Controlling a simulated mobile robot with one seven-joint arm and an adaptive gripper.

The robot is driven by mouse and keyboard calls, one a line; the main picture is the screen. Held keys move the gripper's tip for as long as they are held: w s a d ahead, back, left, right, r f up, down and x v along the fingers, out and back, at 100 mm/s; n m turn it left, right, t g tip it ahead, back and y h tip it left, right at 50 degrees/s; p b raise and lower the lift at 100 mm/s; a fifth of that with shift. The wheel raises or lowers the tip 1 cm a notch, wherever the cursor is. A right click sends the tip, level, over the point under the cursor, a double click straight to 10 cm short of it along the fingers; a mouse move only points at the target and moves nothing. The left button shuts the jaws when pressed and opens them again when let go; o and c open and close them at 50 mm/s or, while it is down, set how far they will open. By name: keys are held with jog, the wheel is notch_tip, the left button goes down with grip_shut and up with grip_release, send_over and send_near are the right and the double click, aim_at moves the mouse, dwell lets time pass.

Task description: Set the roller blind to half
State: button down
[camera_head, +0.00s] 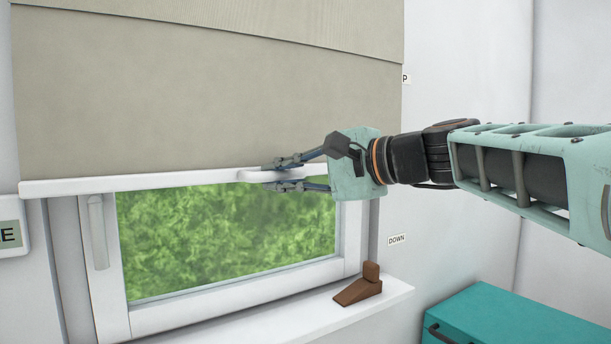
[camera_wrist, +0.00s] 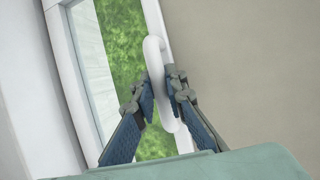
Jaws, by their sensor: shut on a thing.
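The beige roller blind (camera_head: 200,90) covers the upper part of the window, and its white bottom bar (camera_head: 130,184) hangs level with green foliage showing below. A white pull handle (camera_head: 252,175) sits on the bar near its right part. My gripper (camera_head: 268,175) reaches in from the right and is shut on this handle. In the wrist view the handle (camera_wrist: 153,62) is a white loop between the two fingers of my gripper (camera_wrist: 160,95). The blind (camera_wrist: 240,70) fills the right side there. Part of the handle is hidden by the fingers.
A "DOWN" label (camera_head: 397,239) is on the wall to the right, and another label (camera_head: 406,79) is partly hidden higher up. A brown wedge (camera_head: 359,287) stands on the white sill (camera_head: 310,318). A teal cabinet (camera_head: 520,318) is at lower right. A window handle (camera_head: 98,232) is at left.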

jog(key=c, duration=1.9)
grip_release()
jog(key=shift+c, duration=0.2)
jog(key=v, duration=1.2)
